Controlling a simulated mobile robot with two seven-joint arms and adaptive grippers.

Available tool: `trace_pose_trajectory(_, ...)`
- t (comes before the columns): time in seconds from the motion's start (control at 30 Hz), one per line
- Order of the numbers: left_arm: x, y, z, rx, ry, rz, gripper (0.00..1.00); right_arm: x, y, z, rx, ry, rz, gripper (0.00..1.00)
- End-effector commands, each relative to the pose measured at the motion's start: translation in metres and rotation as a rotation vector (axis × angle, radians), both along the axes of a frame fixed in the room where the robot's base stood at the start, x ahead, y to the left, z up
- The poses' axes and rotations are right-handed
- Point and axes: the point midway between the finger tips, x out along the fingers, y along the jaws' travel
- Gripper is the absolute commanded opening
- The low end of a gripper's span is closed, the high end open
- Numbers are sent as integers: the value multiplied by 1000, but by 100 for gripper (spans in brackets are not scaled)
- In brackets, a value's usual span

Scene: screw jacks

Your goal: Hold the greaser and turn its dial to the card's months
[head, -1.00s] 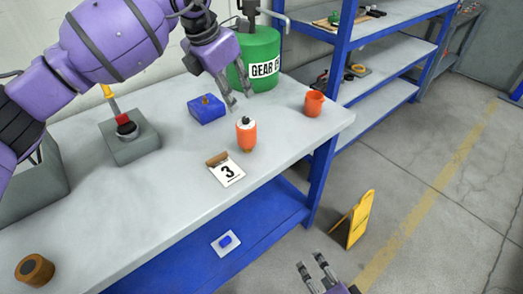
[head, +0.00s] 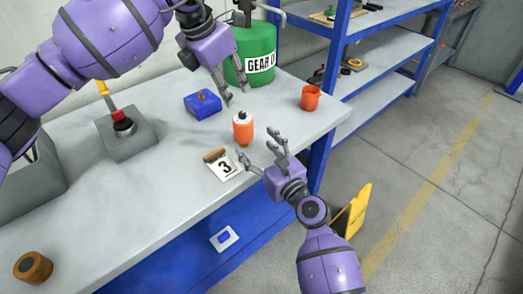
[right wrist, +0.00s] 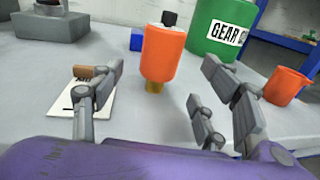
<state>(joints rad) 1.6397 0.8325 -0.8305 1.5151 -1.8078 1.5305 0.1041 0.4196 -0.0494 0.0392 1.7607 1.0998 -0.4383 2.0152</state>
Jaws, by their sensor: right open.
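The greaser (head: 243,128) is an orange cylinder with a white and black top and a brass tip below, upright on the bench. It also shows in the right wrist view (right wrist: 164,55), ahead of my fingers. The dial seems to be its top; its marks are too small to read. My left gripper (head: 236,95) is open and empty, above and behind the greaser. My right gripper (head: 263,147) is open and empty, in front of the greaser at the bench edge.
A grey box with a red and black knob (head: 123,125) is at left. The front left bench top is mostly clear.

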Motion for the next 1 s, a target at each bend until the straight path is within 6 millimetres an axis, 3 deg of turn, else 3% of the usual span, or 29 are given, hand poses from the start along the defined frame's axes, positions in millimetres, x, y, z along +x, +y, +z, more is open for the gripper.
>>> trace_pose_trajectory(0.2, 0, 0, 0, 0, 0, 0, 31, 32, 16, 1, -2, -2, 0, 68)
trace_pose_trajectory(0.4, 0, 0, 0, 0, 0, 0, 31, 51, 26, 0, -5, -1, -1, 68)
trace_pose_trajectory(0.77, 0, 0, 0, 0, 0, 0, 31, 57, 28, 0, -6, -2, -3, 68)
trace_pose_trajectory(1.0, 0, 0, 0, 0, 0, 0, 31, 57, 28, 0, -6, -2, -2, 39)
